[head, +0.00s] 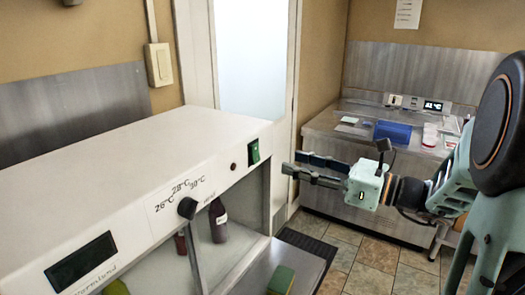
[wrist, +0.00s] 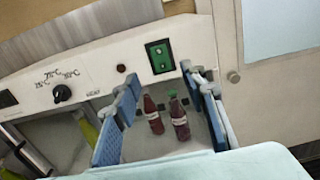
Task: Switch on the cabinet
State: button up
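The white cabinet (head: 150,160) stands at the left in the head view, with its open front facing right. Its green rocker switch (head: 253,151) is near the right end of the top front panel; the wrist view shows it in a dark frame (wrist: 160,57). A small dark red lamp (head: 233,166) sits beside the switch and looks unlit. The display (head: 80,263) is dark. A black knob (head: 187,208) sits under the temperature marks. My gripper (head: 296,163) is open and empty, to the right of the switch in the head view. The wrist view shows its blue-padded fingers (wrist: 160,78) apart, pointing toward the panel.
Dark red bottles (head: 218,222) stand inside the cabinet. A green-topped block (head: 281,280) is near its front edge. A metal counter (head: 340,138) with a blue tray (head: 393,132) stands behind my arm. A door (head: 250,60) is at the back.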

aim_at(257, 152)
jog(key=p+x, duration=0.1)
jog(key=x, duration=0.8)
jog(key=shift+w+a, duration=0.1)
jog(key=shift+a, duration=0.05)
jog(key=shift+c, duration=0.2)
